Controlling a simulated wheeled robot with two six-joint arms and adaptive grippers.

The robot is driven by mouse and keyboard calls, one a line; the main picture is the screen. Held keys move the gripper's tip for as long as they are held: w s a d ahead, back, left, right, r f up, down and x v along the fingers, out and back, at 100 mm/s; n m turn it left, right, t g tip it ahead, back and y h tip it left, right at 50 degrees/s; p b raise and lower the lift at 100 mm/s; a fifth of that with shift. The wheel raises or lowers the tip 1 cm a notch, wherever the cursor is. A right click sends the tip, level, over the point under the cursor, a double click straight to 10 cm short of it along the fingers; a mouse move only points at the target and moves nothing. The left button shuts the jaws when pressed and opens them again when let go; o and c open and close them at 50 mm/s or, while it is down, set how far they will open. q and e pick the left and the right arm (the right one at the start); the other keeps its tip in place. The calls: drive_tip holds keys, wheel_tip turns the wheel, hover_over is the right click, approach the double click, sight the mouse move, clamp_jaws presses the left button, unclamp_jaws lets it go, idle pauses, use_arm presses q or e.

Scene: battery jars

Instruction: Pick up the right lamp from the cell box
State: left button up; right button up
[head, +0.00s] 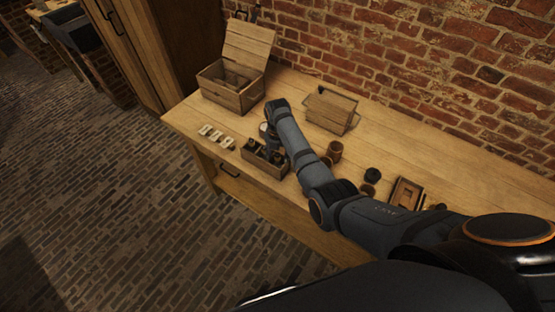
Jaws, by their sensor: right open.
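The cell box, a small open wooden box (261,166), stands near the front edge of the workbench. Several small dark items sit in it, too small to tell apart. I cannot make out which of them is the right lamp; my arm hides part of the box. My right gripper (268,142) reaches down over the back of the box, open, partly hidden by its own wrist. I cannot tell whether it touches anything. My left gripper is not in view.
A larger wooden box with a raised lid (228,97) stands at the back left. Small pale cards (217,136) lie left of the cell box. A wooden crate (328,112) stands behind my arm; round jars (335,150) and a framed tray (405,195) are to the right.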

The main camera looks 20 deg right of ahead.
clamp_jaws()
